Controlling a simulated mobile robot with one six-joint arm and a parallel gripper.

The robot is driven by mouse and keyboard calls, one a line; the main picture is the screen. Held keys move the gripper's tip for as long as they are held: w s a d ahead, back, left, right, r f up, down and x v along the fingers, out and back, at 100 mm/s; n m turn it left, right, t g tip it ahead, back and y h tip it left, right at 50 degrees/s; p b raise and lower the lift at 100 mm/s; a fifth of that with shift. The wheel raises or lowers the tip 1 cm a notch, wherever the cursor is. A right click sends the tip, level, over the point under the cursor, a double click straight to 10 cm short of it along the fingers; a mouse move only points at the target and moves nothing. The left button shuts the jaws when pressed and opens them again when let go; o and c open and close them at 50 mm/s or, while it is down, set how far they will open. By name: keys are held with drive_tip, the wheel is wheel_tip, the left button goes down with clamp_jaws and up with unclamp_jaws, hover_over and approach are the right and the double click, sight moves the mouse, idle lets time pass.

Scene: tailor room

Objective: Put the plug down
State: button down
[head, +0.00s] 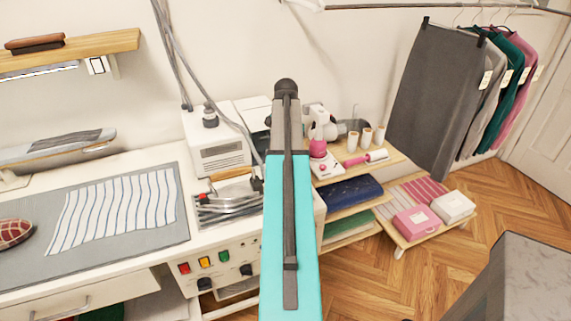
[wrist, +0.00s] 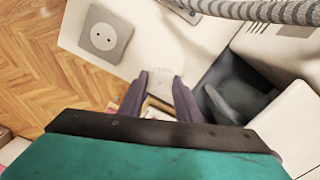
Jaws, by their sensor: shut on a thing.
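In the wrist view my gripper (wrist: 162,82) points away from the camera, with its two dark fingers a little apart. A small pale thing between the fingertips, which looks like the plug (wrist: 164,80), blends with the white surface behind it. My gripper is shut on it. Whether the plug touches that surface I cannot tell. A grey wall socket (wrist: 103,31) is on the white panel, up and left of the fingertips. In the head view my turquoise arm hides the gripper and the plug.
A ribbed grey hose (wrist: 250,9) crosses the top right of the wrist view. In the head view a white steam unit (head: 216,150) stands left of my arm, and a small shelf (head: 375,165) with pink tools is on the right. Clothes (head: 440,95) hang beyond.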

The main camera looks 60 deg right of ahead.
drive_tip(key=shift+f, duration=0.2)
drive_tip(key=shift+f+p, duration=0.45)
drive_tip(key=shift+f, duration=1.4)
drive_tip(key=shift+f, duration=0.6)
drive_tip(key=c, duration=1.3)
unclamp_jaws()
wheel_tip(320, 180, up, 11)
drive_tip(key=shift+r+b, duration=0.1)
drive_tip(key=shift+b, duration=0.85)
drive_tip(key=shift+r, duration=1)
